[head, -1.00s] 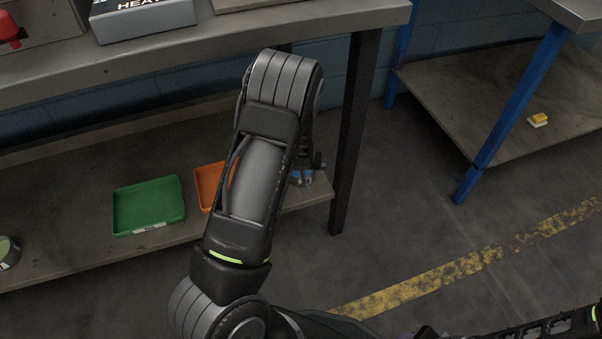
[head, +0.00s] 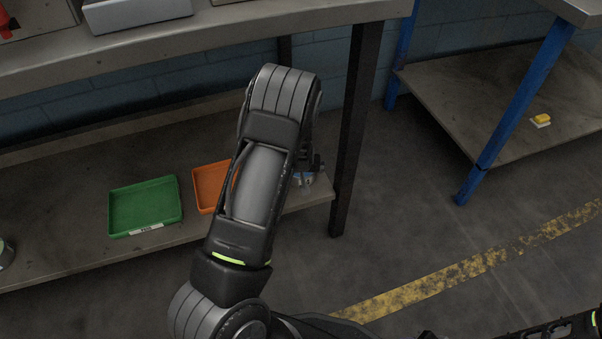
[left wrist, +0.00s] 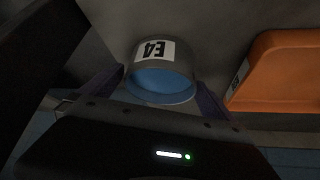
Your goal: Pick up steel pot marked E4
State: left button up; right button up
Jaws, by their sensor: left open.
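The steel pot marked E4 (left wrist: 158,58) shows in the left wrist view as a grey cylinder with a white E4 label and a blue inside. In the head view only a small part of it (head: 303,180) shows at the right end of the lower shelf, mostly hidden behind my left arm. My left gripper (left wrist: 157,90) is open, with one finger on either side of the pot. I cannot tell whether the fingers touch it. My right gripper is out of view.
An orange tray (head: 207,188) and a green tray (head: 145,207) lie on the lower shelf (head: 60,190), left of the pot. A dark table leg (head: 352,130) stands close to the right of my left arm. A yellow block (head: 541,119) lies on another shelf.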

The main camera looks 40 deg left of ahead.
pick_arm(q)
jog(key=c, duration=2)
